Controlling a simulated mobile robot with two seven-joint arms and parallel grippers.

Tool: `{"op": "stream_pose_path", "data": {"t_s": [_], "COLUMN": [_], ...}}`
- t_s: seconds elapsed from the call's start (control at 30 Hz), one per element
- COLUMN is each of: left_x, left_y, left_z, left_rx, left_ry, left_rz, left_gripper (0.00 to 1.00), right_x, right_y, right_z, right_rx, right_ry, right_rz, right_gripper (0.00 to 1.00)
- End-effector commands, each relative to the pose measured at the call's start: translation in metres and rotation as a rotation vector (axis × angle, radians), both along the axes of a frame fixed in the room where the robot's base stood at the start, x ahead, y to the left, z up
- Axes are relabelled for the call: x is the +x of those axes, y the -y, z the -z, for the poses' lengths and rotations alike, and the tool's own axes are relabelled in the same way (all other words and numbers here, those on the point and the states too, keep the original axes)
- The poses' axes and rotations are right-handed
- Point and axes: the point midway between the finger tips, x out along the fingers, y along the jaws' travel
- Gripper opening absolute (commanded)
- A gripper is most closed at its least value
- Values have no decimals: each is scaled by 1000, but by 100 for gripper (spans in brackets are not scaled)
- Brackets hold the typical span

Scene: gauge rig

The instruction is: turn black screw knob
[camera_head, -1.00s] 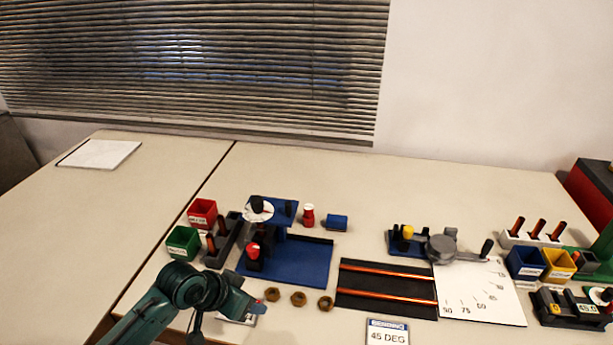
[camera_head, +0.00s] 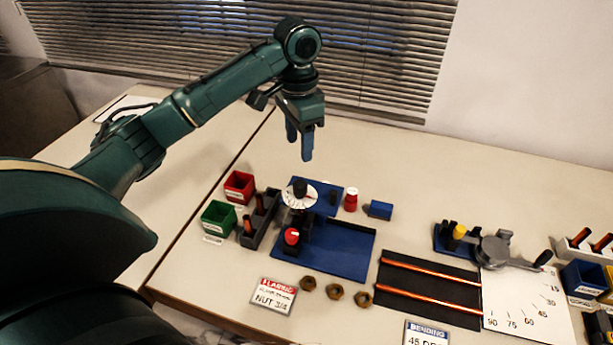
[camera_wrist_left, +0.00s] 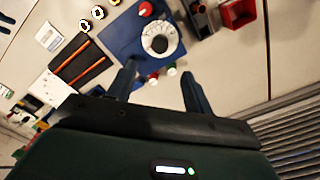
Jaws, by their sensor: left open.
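The black screw knob (camera_head: 300,187) stands at the centre of a round white dial (camera_head: 299,198) on the blue rig. In the left wrist view the black knob (camera_wrist_left: 159,44) shows from above, inside the dial's ring. My left gripper (camera_head: 301,148) points down, above and beyond the knob, apart from it. Its two fingers are spread and empty, and they also show in the left wrist view (camera_wrist_left: 160,82). My right gripper is out of view.
A red-topped knob (camera_head: 292,236) stands on the rig in front of the dial. A red-and-white piece (camera_head: 351,200) and a blue block (camera_head: 380,209) stand right of it. Red (camera_head: 239,186) and green (camera_head: 218,216) bins stand left. Several brass nuts lie in front.

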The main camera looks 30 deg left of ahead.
Motion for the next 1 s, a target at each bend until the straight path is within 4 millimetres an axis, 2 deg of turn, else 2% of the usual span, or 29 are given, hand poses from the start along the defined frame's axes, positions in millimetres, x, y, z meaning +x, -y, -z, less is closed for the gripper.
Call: {"op": "stream_pose_path", "data": {"t_s": [0.3,0.5,0.7,1.0], "left_x": [-1,0,0,0], "left_y": [0,0,0,0], "left_z": [67,99,114,115], "left_rx": [1,0,-1,-1], "left_ry": [-4,-1,1,2], "left_rz": [-1,0,-1,0], "left_gripper": [51,51,51,50], "right_x": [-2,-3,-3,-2], "right_y": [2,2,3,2], "right_z": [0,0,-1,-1], "right_rx": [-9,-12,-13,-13], "right_ry": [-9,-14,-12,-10], "right_rz": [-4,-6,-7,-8], "right_gripper": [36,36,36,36]}}
